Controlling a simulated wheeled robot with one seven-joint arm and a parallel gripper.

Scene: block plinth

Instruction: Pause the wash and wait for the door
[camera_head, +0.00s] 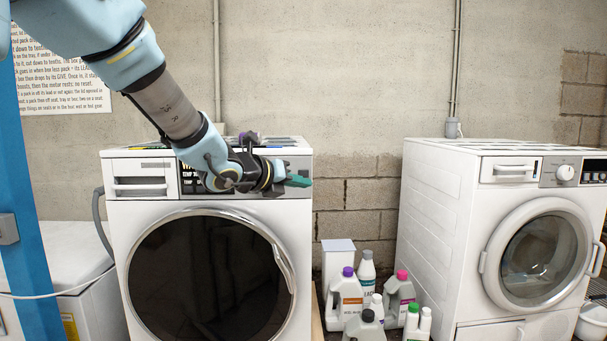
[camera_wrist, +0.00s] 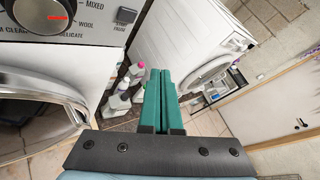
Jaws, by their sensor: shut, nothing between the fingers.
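The left white washer (camera_head: 116,240) has a round door with dark glass (camera_head: 208,275) and a pale rim; the door looks closed. Its panel (camera_wrist: 85,48) in the wrist view bears a dial (camera_wrist: 38,14) with a red mark, near the words MIXED, WOOL and DELICATE. A small dark button (camera_wrist: 126,15) with a tiny label, hard to read, sits right of the dial. My gripper (camera_head: 300,181) is in front of the panel's right part. Its green fingers (camera_wrist: 161,72) are shut and empty, below and right of the button in the wrist view. My arm hides part of the panel.
A second white washer (camera_head: 425,215) stands at the right with its door shut. Several detergent bottles (camera_head: 347,298) and a white box (camera_head: 337,262) stand on the floor between the washers. A blue post (camera_head: 28,240) stands at the left. A printed notice (camera_head: 60,75) hangs on the wall.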

